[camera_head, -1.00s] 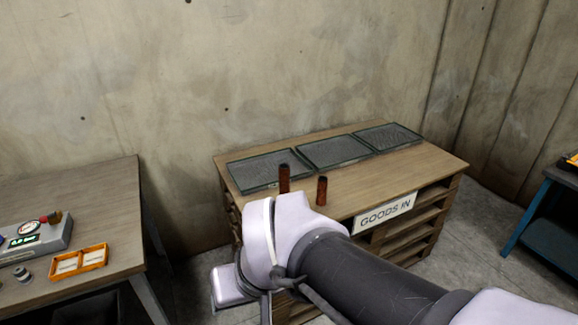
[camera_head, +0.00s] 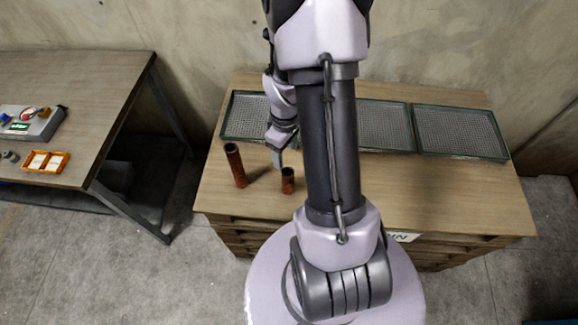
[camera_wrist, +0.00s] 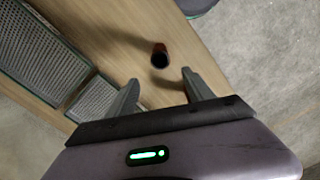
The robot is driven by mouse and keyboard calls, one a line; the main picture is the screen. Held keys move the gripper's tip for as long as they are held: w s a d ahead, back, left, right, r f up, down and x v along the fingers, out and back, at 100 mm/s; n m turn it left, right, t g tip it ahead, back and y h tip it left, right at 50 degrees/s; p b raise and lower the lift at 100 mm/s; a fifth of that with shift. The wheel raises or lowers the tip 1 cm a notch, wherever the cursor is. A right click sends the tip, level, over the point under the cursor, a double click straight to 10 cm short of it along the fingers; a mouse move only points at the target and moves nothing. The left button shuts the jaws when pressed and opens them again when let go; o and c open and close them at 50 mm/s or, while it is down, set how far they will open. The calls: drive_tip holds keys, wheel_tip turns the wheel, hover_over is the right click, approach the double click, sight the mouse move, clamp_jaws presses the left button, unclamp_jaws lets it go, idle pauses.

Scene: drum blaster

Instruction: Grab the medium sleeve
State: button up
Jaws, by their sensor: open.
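Two upright rust-brown sleeves stand on the wooden pallet table in the head view. The taller sleeve (camera_head: 236,166) is on the left and the shorter sleeve (camera_head: 288,181) is to its right. Which one is the medium sleeve I cannot tell by size alone. My gripper (camera_head: 277,158) is over the table, just behind and above the shorter sleeve. In the wrist view my gripper (camera_wrist: 160,79) is open and empty. One dark-mouthed sleeve (camera_wrist: 159,56) shows beyond the gap between the fingers, apart from both. The other sleeve does not show there.
Mesh trays (camera_head: 461,132) line the back of the table (camera_head: 440,188), partly hidden by my arm. A left workbench (camera_head: 97,80) holds a grey device (camera_head: 34,123) and an orange tray (camera_head: 46,162). The tabletop right of my arm is clear.

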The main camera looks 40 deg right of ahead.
sight(286, 168)
wheel_tip(286, 168, down, 9)
drive_tip(key=shift+a+r+b, duration=0.1)
drive_tip(key=shift+r+b, duration=0.1)
drive_tip(key=shift+b, duration=0.9)
drive_tip(key=f, duration=0.1)
drive_tip(key=f+b, duration=0.1)
drive_tip(key=f, duration=0.1)
drive_tip(key=f+b, duration=0.1)
drive_tip(key=f, duration=0.1)
drive_tip(key=shift+s+f, duration=0.2)
drive_tip(key=shift+s, duration=0.2)
drive_tip(key=shift+r, duration=0.1)
drive_tip(key=shift+c, duration=0.4)
clamp_jaws()
